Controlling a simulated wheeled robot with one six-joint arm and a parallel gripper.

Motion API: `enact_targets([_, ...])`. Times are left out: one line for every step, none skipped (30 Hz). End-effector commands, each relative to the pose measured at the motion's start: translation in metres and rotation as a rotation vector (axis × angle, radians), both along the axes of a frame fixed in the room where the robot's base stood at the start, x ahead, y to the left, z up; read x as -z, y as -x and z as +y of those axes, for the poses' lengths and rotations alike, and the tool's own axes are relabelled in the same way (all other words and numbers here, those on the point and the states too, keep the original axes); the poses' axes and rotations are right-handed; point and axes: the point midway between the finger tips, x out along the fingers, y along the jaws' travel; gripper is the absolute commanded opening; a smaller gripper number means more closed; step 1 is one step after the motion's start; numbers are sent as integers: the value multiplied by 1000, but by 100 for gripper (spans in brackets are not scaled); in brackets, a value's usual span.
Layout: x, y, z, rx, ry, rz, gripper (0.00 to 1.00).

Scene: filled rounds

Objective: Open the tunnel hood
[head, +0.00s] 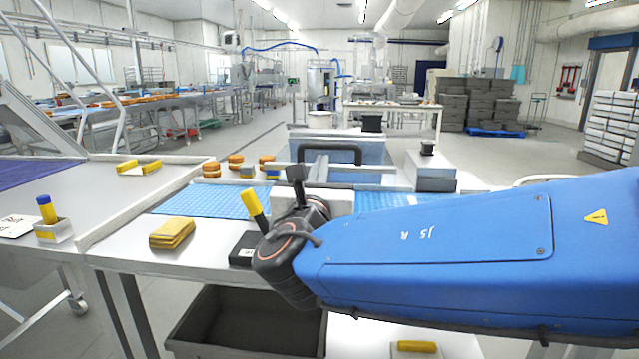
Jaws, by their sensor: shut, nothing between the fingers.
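The tunnel hood (376,150) stands over the blue belt (205,199) at the middle of the line, a bluish see-through panel with a pale frame. A black bar handle (329,147) shows on it. My gripper (296,174) is dark and small in the head view, just in front of the hood and below the left end of the handle. It looks shut and empty. I cannot tell whether it touches the hood. My wrist and blue arm hide the hood's lower front and part of the belt.
Several filled rounds (236,160) sit left of the hood. A yellow-handled tool (254,204) stands close left of my wrist. A folded yellow cloth (172,233) lies on the front ledge. A grey box (430,168) stands right of the hood. A dark crate (245,335) is below.

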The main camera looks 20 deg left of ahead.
Motion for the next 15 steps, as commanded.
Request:
enact_targets([-3, -2, 0, 1, -1, -1, 0])
enact_targets([-5, -3, 0, 1, -1, 0, 0])
enact_targets([-6, -4, 1, 0, -1, 0, 0])
enact_targets([-6, -4, 1, 0, 0, 0, 0])
enact_targets([-7, -5, 1, 0, 0, 0, 0])
enact_targets([-7, -5, 1, 0, 0, 1, 0])
enact_targets([-7, -5, 1, 0, 0, 1, 0])
enact_targets([-8, -5, 1, 0, 0, 1, 0])
enact_targets([-8, -5, 1, 0, 0, 1, 0])
enact_targets([-8, -5, 1, 0, 0, 1, 0])
enact_targets([-8, -5, 1, 0, 0, 1, 0])
enact_targets([-8, -5, 1, 0, 0, 1, 0])
enact_targets([-8, -5, 1, 0, 0, 0, 0])
enact_targets([-8, -5, 1, 0, 0, 0, 0])
enact_targets([-8, -5, 1, 0, 0, 1, 0])
